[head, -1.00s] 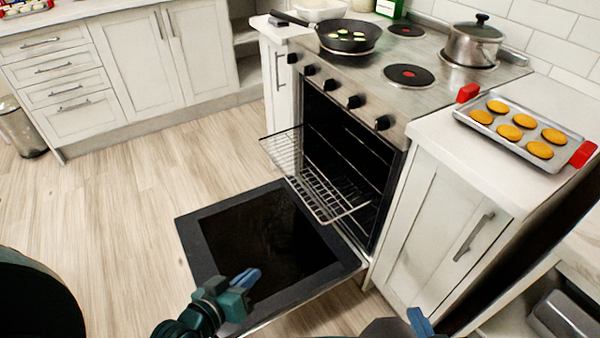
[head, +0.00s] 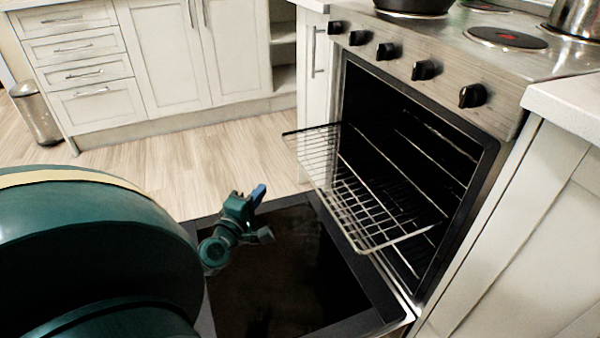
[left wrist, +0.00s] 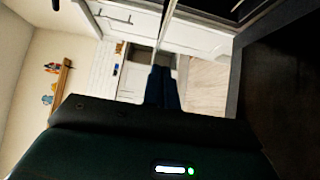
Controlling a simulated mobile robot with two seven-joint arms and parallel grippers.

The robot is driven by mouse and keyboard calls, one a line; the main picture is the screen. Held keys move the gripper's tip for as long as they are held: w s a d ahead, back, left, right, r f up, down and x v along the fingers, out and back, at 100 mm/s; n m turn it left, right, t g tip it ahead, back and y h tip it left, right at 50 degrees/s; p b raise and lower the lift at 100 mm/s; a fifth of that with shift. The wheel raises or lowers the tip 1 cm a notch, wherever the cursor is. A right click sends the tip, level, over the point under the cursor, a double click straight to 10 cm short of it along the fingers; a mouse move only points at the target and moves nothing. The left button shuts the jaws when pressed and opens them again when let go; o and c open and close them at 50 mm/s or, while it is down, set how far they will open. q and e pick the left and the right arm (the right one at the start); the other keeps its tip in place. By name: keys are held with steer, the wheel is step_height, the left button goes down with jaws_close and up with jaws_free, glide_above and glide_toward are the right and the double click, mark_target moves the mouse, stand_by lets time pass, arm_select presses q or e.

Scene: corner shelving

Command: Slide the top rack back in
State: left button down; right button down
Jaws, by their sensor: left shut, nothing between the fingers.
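The top rack (head: 345,196) is a silver wire rack pulled partway out of the oven (head: 420,150) in the head view. Its front part sticks out over the lowered oven door (head: 270,262). My left gripper (head: 259,192) is shut and empty. In the head view it is left of the rack, above the door and apart from the rack. In the left wrist view the shut blue fingers (left wrist: 162,88) point ahead with nothing between them. My right gripper is not in view.
The open door lies flat in front of the oven. Knobs (head: 424,70) line the stove front, with a pan (head: 412,5) and a pot (head: 577,18) above. White cabinets (head: 160,50) and a bin (head: 36,112) stand at the back left, with clear floor (head: 190,150) before them.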

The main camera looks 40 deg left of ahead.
arm_select(q)
steer(key=b, duration=0.1)
glide_toward(297, 160)
steer(key=w+a, duration=0.2)
steer(key=a, duration=0.2)
steer(key=w, duration=0.1)
steer(key=w+d, duration=0.1)
steer(key=shift+w+d, duration=0.2)
steer(key=shift+w, duration=0.15)
steer(key=shift+w+d, duration=0.2)
steer(key=shift+w, duration=0.2)
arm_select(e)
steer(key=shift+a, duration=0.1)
arm_select(q)
steer(key=shift+w+d, duration=0.1)
steer(key=shift+w, duration=0.05)
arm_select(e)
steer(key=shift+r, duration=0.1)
